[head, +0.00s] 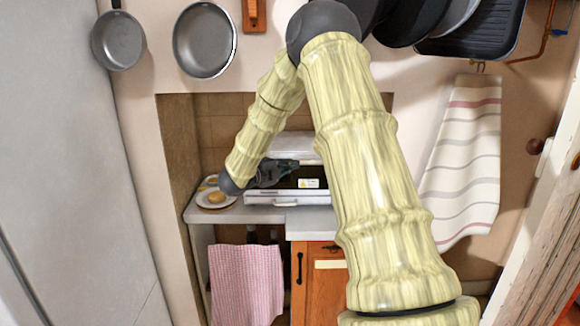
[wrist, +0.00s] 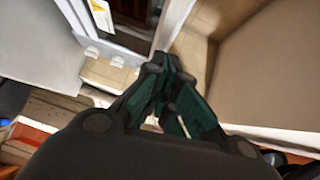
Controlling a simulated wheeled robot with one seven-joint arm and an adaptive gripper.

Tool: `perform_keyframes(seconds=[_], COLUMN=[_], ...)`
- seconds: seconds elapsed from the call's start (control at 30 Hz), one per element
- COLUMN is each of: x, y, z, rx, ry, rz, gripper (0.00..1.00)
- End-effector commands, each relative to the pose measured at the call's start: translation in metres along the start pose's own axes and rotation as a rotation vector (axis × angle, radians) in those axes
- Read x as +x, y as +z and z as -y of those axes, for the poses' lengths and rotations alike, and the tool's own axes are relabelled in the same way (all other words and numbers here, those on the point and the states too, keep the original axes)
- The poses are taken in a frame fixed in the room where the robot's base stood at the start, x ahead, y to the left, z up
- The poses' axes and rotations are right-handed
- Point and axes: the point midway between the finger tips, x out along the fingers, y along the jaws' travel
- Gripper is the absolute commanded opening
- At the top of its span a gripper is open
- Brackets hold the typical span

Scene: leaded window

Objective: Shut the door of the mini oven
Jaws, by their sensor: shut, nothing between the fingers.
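The white mini oven (head: 294,142) stands on the counter in the alcove in the head view. Its door (head: 286,198) appears lowered toward the front, with a white front edge and handle, a dark panel and a yellow label. The exact door angle is hard to tell. My gripper (head: 292,169) reaches in from the left, at the left part of the oven front, and hides some of it. In the wrist view my gripper (wrist: 165,68) is shut and empty, with the white-edged oven part (wrist: 82,28) just beyond it. I cannot tell whether they touch.
A plate (head: 229,200) with a round bread-like item (head: 216,197) sits on the counter left of the oven, close under my wrist. The alcove's side wall (head: 180,145) bounds the left. A pink towel (head: 245,285) hangs below, and a striped towel (head: 463,160) hangs at right.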

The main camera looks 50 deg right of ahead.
Motion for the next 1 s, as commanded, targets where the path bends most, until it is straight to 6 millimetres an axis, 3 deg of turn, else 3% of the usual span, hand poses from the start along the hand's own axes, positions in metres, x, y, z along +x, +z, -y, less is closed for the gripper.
perform_keyframes(seconds=[0.17,0.4,0.6,1.0], x=[-0.024,-0.076,-0.107,-0.125], y=[-0.014,-0.007,-0.007,-0.009], z=[0.001,0.001,0.005,0.007], rx=[-0.001,-0.003,-0.002,-0.003], ry=[0.0,-0.002,-0.001,0.001], rz=[0.003,0.011,0.011,0.007], gripper=[0.0,0.0,0.0,0.0])
